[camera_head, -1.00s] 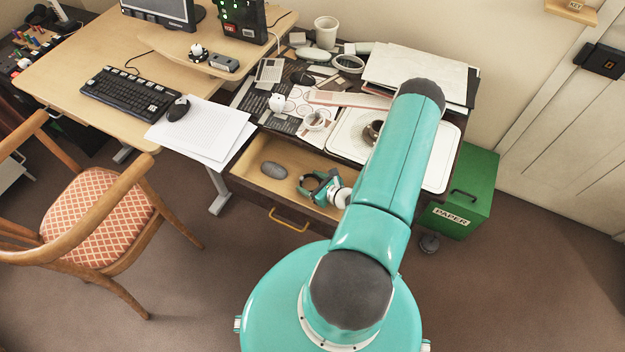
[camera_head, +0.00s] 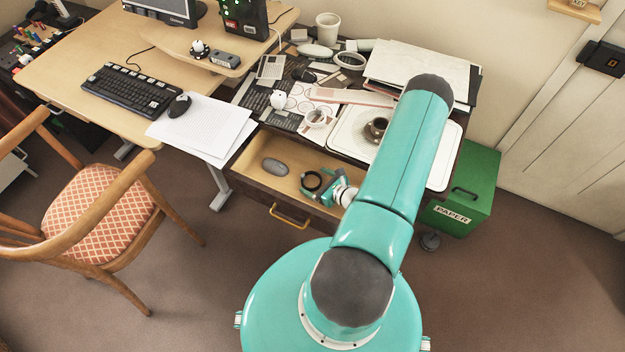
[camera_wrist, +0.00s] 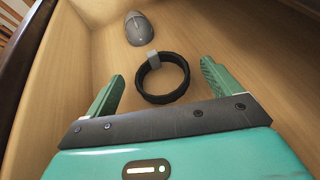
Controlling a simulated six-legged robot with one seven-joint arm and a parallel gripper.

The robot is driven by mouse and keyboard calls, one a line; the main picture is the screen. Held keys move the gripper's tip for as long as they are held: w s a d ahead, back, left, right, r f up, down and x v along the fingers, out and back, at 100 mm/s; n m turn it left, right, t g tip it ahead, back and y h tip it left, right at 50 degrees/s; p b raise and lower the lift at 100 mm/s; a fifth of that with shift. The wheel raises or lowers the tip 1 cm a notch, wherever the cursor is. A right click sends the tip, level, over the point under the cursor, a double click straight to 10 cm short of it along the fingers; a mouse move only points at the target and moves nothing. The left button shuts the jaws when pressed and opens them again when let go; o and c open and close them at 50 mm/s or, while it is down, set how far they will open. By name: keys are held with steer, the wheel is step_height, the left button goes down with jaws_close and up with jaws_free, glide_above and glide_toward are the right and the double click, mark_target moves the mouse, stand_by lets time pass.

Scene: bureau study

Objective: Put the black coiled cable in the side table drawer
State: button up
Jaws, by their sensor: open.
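The black coiled cable (camera_head: 312,181) lies on the wooden floor of the open side table drawer (camera_head: 240,170). In the wrist view the cable (camera_wrist: 162,84) is a black ring with a grey clip on it. My gripper (camera_wrist: 160,85) is open, with its two green fingers apart on either side of the cable and not touching it. In the head view my gripper (camera_head: 325,185) is over the drawer, close to the cable. The drawer has a brass-coloured handle (camera_head: 289,217) at its front.
A grey computer mouse (camera_head: 275,167) lies in the drawer left of the cable; it also shows in the wrist view (camera_wrist: 138,28). A green paper bin (camera_head: 468,195) stands at the right.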

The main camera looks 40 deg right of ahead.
steer(key=v, duration=0.9)
steer(key=shift+s+r, duration=0.15)
steer(key=shift+s, duration=0.2)
steer(key=shift+w+r, duration=0.3)
steer(key=shift+r, duration=0.05)
steer(key=w+a+r+n+g+y, duration=0.3)
steer(key=a+r+n, duration=0.25)
steer(key=r, duration=0.25)
steer(key=w+a+r+n+g+y, duration=0.2)
steer(key=w+a+r+n, duration=0.2)
steer(key=r+n, duration=0.3)
steer(key=w+a+r+n+g+y, duration=0.3)
steer(key=a+r+n, duration=0.15)
steer(key=r, duration=0.45)
steer(key=s+a+r+n+h, duration=0.3)
steer(key=r+n, duration=0.3)
steer(key=r, duration=0.2)
steer(key=s+a+r+n+h, duration=0.3)
steer(key=a+r+n, duration=0.3)
steer(key=r, duration=0.2)
steer(key=s+a+r+n+h, duration=0.3)
steer(key=r+n, duration=0.3)
steer(key=r, duration=0.2)
steer(key=shift+a, duration=0.65)
steer(key=shift+d+r, duration=0.1)
